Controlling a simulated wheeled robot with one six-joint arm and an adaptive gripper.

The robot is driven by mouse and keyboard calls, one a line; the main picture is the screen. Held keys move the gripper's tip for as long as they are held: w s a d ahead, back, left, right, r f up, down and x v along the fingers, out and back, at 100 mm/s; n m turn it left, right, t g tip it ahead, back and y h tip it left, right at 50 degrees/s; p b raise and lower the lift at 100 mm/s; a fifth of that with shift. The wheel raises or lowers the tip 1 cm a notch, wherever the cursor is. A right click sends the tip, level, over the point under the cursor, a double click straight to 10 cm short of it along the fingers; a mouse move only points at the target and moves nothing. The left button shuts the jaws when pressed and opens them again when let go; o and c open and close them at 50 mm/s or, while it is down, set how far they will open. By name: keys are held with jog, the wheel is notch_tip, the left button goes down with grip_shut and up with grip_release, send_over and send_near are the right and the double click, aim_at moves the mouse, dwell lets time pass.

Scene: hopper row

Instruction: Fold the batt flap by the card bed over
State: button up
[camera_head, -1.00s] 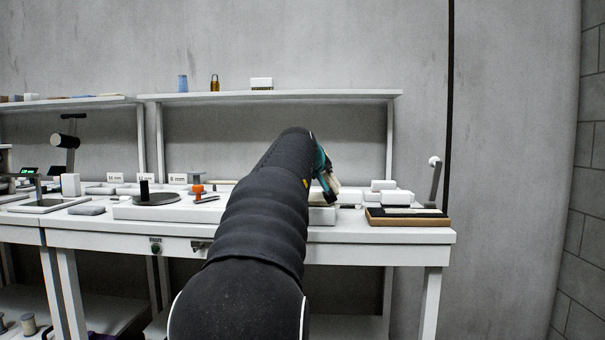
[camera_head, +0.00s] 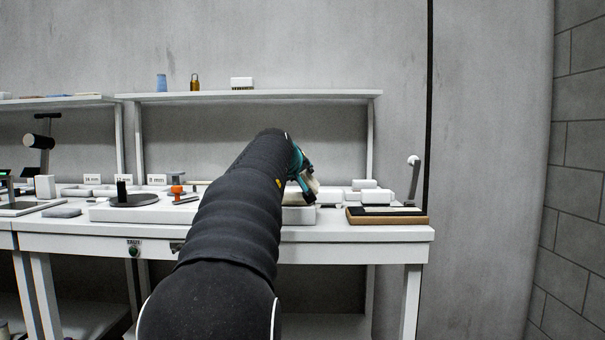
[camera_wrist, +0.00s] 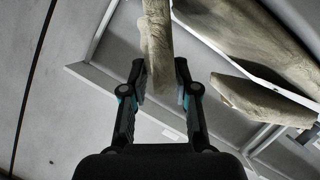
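My gripper (camera_wrist: 160,82) has a tan, fibrous batt flap (camera_wrist: 158,40) between its fingers in the wrist view; the fingers look closed on it. In the head view my gripper (camera_head: 304,186) is tilted low over the bench, right of my dark arm, with a small pale tan piece (camera_head: 313,183) at its tips. More tan batt (camera_wrist: 245,35) lies at the upper right of the wrist view. A dark bed with a wooden edge (camera_head: 400,219), probably the card bed, sits at the bench's right end. My arm hides part of the bench.
White boxes (camera_head: 362,196) stand behind and right of my gripper. A low white slab (camera_head: 115,213) lies left of my arm, with a dark round stand (camera_head: 135,200) and an orange-topped item (camera_head: 177,190) near it. A shelf (camera_head: 250,97) runs above.

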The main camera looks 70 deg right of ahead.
jog(key=v, duration=1.2)
